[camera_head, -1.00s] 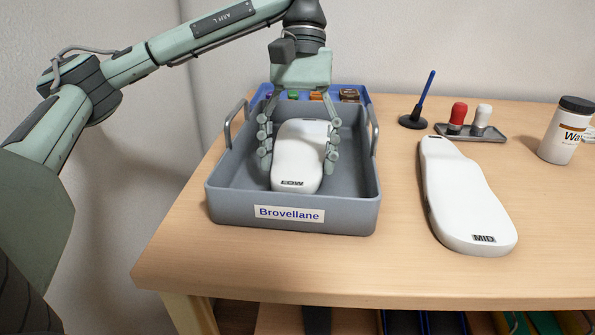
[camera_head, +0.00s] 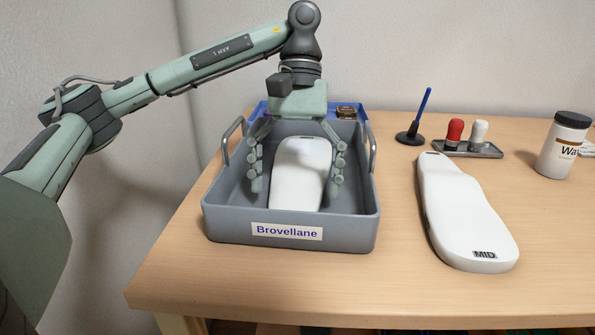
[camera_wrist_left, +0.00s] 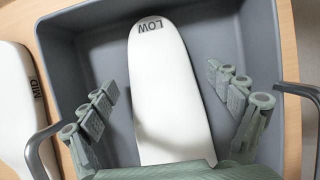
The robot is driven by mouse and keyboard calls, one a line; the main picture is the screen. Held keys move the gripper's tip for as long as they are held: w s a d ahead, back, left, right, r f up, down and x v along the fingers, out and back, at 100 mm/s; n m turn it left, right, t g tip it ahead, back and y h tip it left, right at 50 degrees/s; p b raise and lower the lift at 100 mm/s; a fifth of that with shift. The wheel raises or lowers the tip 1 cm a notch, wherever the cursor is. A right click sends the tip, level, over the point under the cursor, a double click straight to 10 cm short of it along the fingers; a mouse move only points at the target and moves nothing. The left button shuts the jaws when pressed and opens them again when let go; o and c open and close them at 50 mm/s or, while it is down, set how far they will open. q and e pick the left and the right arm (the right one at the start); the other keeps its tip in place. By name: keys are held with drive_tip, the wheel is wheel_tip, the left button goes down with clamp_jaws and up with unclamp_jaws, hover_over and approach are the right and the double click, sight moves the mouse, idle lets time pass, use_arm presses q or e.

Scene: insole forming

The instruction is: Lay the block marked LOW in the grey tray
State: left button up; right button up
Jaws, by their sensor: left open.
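The white block marked LOW (camera_head: 298,175) lies in the grey tray (camera_head: 315,238), which has a "Brovellane" label on its front. In the left wrist view the block (camera_wrist_left: 165,90) lies lengthwise on the tray floor, its LOW mark at the top of the picture. In the head view the tray's front wall hides that mark. My left gripper (camera_head: 297,182) is above the tray, open, its fingers on both sides of the block and apart from it. In the left wrist view both fingers (camera_wrist_left: 162,85) stand clear of the block's sides. My right gripper is not in view.
A white block marked MID (camera_head: 460,210) lies on the table (camera_head: 400,280) right of the tray. Behind are a blue pen in a stand (camera_head: 412,130), a small tray with red and white stampers (camera_head: 467,148), a white jar (camera_head: 564,145) and a blue bin (camera_head: 262,108). The tray has side handles.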

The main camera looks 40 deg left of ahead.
sight(303, 161)
use_arm(q)
drive_tip(key=shift+w+a+r, duration=0.15)
drive_tip(key=shift+w+r, duration=0.2)
drive_tip(key=shift+r, duration=0.2)
drive_tip(key=w+a, duration=0.1)
drive_tip(key=w, duration=0.2)
drive_tip(key=w+a+p, duration=0.1)
drive_tip(key=w+a, duration=0.1)
drive_tip(key=w, duration=0.1)
drive_tip(key=w+a+p, duration=0.1)
drive_tip(key=w, duration=0.2)
drive_tip(key=shift+a+f, duration=0.1)
drive_tip(key=shift+a, duration=0.3)
drive_tip(key=shift+w+a, duration=0.4)
drive_tip(key=shift+w, duration=0.2)
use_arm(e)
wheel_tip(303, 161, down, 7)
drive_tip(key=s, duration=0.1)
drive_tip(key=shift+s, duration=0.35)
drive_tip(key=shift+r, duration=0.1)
